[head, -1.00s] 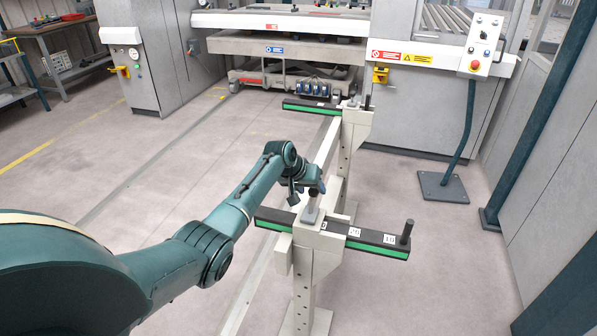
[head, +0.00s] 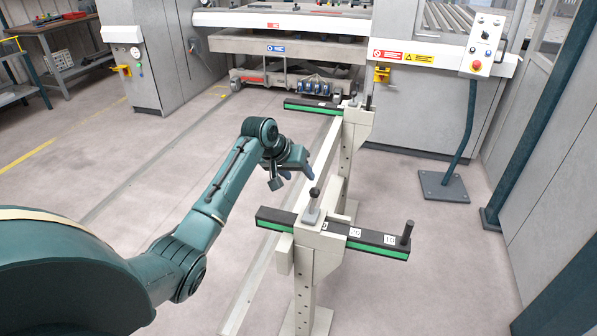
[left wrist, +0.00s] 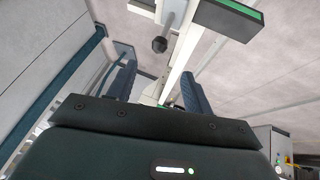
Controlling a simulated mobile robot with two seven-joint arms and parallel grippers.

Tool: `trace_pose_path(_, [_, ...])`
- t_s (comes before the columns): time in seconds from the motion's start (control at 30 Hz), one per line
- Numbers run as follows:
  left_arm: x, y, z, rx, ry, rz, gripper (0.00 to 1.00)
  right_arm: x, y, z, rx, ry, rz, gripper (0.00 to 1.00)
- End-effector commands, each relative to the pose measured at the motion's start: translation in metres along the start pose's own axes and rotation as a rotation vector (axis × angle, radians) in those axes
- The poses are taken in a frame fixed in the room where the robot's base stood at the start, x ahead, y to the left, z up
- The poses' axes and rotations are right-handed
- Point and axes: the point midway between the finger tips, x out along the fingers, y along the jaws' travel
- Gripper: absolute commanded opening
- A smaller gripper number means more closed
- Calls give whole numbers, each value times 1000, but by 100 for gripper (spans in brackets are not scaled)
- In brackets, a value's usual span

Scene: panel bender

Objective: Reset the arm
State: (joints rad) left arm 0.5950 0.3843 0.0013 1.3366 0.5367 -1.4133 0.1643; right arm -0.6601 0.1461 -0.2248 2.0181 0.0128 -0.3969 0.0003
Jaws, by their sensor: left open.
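My left arm comes in from the left in the head view, bent at the elbow. Its gripper (head: 297,173) is open and empty, in the air just above and left of a dark-knobbed lever (head: 315,193) on the near post of a beige stand (head: 318,242). In the left wrist view the two blue fingers of the left gripper (left wrist: 160,88) are spread apart with nothing between them. The knob of the lever (left wrist: 159,45) shows beyond them, apart from the fingers. My right gripper is not in view.
The stand carries two dark bars with green strips, a near one (head: 375,240) with an upright peg and a far one (head: 310,107). The panel bender (head: 285,45) stands behind. A control post (head: 465,135) is at right. The floor (head: 130,190) at left is clear.

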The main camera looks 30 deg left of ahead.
Motion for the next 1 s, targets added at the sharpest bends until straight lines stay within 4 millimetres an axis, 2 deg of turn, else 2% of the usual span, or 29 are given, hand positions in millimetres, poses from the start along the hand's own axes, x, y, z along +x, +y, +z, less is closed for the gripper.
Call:
trace_pose_path(0.23, [1, 0, 1, 2, 0, 0, 51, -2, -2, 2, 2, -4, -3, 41])
trace_pose_path(0.37, [17, 0, 22, 30, 6, -14, 51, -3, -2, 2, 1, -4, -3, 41])
trace_pose_path(0.47, [42, 3, 62, 89, 26, -35, 51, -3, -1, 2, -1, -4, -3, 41])
trace_pose_path(0.6, [72, 13, 140, 206, 83, -45, 51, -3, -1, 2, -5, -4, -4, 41])
trace_pose_path(0.7, [80, 26, 199, 285, 128, -31, 51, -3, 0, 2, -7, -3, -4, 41])
trace_pose_path(0.8, [76, 43, 256, 353, 178, -1, 51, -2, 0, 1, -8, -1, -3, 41])
trace_pose_path(0.9, [61, 61, 307, 406, 231, 36, 51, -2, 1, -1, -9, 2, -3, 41])
trace_pose_path(1.0, [41, 78, 346, 441, 283, 71, 51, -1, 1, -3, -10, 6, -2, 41])
